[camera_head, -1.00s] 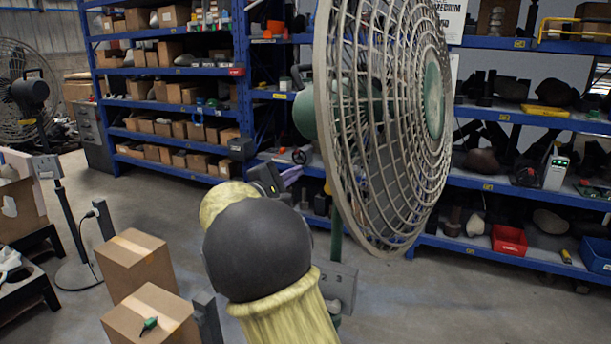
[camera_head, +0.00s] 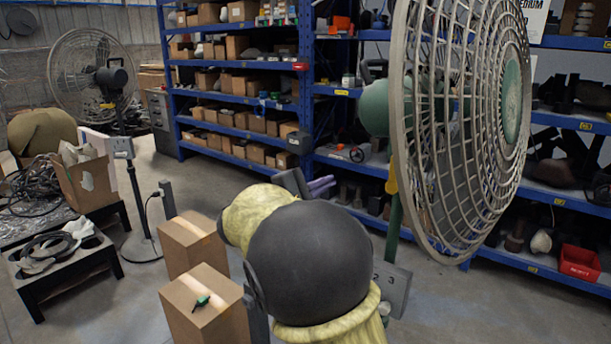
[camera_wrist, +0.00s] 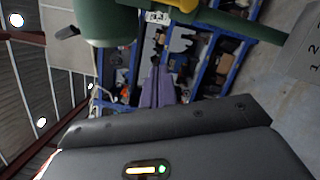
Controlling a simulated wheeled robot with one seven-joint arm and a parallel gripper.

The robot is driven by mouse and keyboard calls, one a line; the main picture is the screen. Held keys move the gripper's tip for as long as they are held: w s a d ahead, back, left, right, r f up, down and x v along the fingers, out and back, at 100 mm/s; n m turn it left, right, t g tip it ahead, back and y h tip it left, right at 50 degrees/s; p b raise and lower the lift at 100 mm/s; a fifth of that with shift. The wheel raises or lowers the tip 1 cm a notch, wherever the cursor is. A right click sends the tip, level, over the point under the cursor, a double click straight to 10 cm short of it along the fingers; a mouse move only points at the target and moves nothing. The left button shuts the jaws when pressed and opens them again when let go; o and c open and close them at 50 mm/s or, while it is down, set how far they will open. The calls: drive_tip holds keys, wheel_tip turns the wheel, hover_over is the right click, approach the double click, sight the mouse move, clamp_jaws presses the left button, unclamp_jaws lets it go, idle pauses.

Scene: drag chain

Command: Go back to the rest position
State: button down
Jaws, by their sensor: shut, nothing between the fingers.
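My gripper (camera_head: 322,187) shows beyond my arm in the head view, its purple fingers together with nothing between them. It is left of the green pole of the large fan, with shelves behind it. In the wrist view the purple fingers (camera_wrist: 157,88) point up the picture, side by side and empty. My dark arm joint and yellow sleeve hide part of the gripper's body.
The large caged fan (camera_head: 460,130) stands close on the right, with a grey numbered box (camera_head: 392,290) on its pole. Blue shelving (camera_head: 305,80) lines the back. Cardboard boxes (camera_head: 205,315), a black stand (camera_head: 60,270) and another fan (camera_head: 85,75) are at left.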

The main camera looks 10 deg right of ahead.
drive_tip(key=s+d+f+m+g+y, duration=0.1)
drive_tip(key=s+d+f+g+y, duration=0.2)
drive_tip(key=s+f, duration=0.45)
drive_tip(key=s+d+f+m+g+y, duration=0.1)
drive_tip(key=s+f+m+g+y, duration=0.25)
drive_tip(key=f, duration=0.75)
drive_tip(key=s+a+f+m+y, duration=0.65)
drive_tip(key=s+f+y, duration=0.3)
drive_tip(key=s, duration=0.35)
drive_tip(key=w+p+v, duration=0.2)
drive_tip(key=p+v, duration=0.7)
drive_tip(key=w+d+r+p+v, duration=0.1)
drive_tip(key=w+p+v, duration=0.1)
drive_tip(key=p+v, duration=0.7)
drive_tip(key=shift+a+r+y+p, duration=0.2)
drive_tip(key=shift+r+y+p, duration=0.1)
drive_tip(key=shift+y+p, duration=0.15)
drive_tip(key=shift+w, duration=0.1)
